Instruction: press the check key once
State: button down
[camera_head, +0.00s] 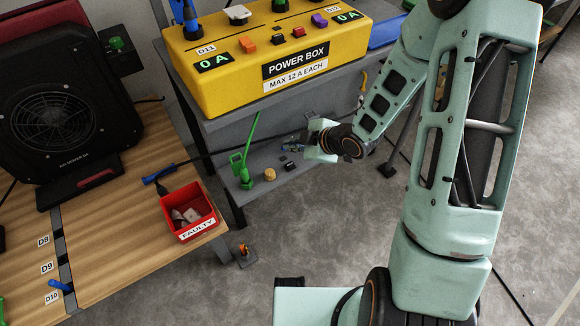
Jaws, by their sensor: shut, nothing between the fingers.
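The yellow power box (270,55) stands on a grey bench. Its top carries several small coloured keys: an orange key (249,40), a red key (298,31) and a purple key (319,20) among them. Which one is the check key I cannot tell, as no such label is readable. Both displays on the box, the left display (213,61) and the right display (348,16), read 0 A. My gripper (302,142) is small in the picture, below and in front of the box, apart from the keys. It is shut and empty; its fingertips are hard to make out.
A black fan dryer (62,115) stands on the wooden table (110,235) at left. A red bin labelled FAULTY (188,211) sits at its edge. Grey floor is open below.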

aim_at(292, 166)
jog(key=shift+f+b, duration=2.3)
jog(key=shift+f, duration=0.8)
jog(key=shift+f+b, duration=0.4)
jog(key=shift+b, duration=0.05)
jog(key=shift+f+b, duration=0.45)
jog(key=shift+r, duration=0.1)
jog(key=shift+r+p, duration=0.65)
jog(key=shift+r, duration=0.1)
notch_tip(292, 166, up, 5)
jog(key=p, duration=0.4)
jog(key=shift+r, duration=0.1)
